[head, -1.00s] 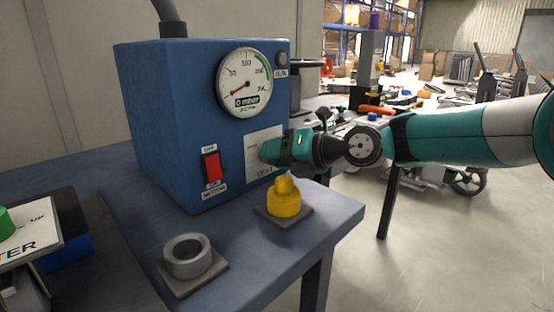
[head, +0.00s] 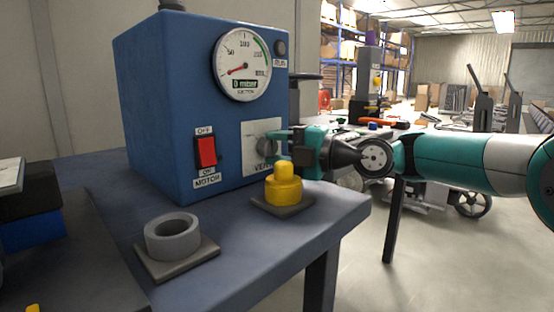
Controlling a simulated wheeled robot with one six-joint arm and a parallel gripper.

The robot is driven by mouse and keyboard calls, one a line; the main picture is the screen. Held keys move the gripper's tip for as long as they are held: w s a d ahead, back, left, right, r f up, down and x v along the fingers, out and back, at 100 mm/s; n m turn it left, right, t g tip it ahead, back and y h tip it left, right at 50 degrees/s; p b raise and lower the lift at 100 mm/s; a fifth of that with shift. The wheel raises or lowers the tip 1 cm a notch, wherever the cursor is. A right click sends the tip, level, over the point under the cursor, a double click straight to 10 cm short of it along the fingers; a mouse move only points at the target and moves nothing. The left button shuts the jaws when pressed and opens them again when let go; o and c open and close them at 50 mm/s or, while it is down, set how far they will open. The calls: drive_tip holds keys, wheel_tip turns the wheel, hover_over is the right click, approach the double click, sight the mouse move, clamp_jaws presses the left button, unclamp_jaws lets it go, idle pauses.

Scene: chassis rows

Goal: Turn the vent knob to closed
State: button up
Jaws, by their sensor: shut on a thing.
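The vent knob (head: 266,147) is a grey round knob on a white plate (head: 250,136) marked VENT, low on the front of the blue box (head: 158,115). My gripper (head: 274,145) reaches it from the right and is shut on the knob. The fingers and gripper body hide part of the knob and the plate's right side. I cannot read the knob's pointer position or most of the plate's markings.
A gauge (head: 242,67) and a red motor switch (head: 206,152) are on the box. A yellow stepped piece (head: 283,188) stands just below my gripper, and a grey ring (head: 172,239) sits at the table's front.

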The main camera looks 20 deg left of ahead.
drive_tip(key=shift+f+m+b, duration=0.15)
drive_tip(key=shift+m+b, duration=0.25)
drive_tip(key=shift+m, duration=0.2)
drive_tip(key=o, duration=0.9)
drive_tip(key=shift+y, duration=0.3)
drive_tip(key=d, duration=1.1)
drive_tip(key=d+f, duration=0.1)
drive_tip(key=d, duration=0.5)
drive_tip(key=shift+d, duration=0.2)
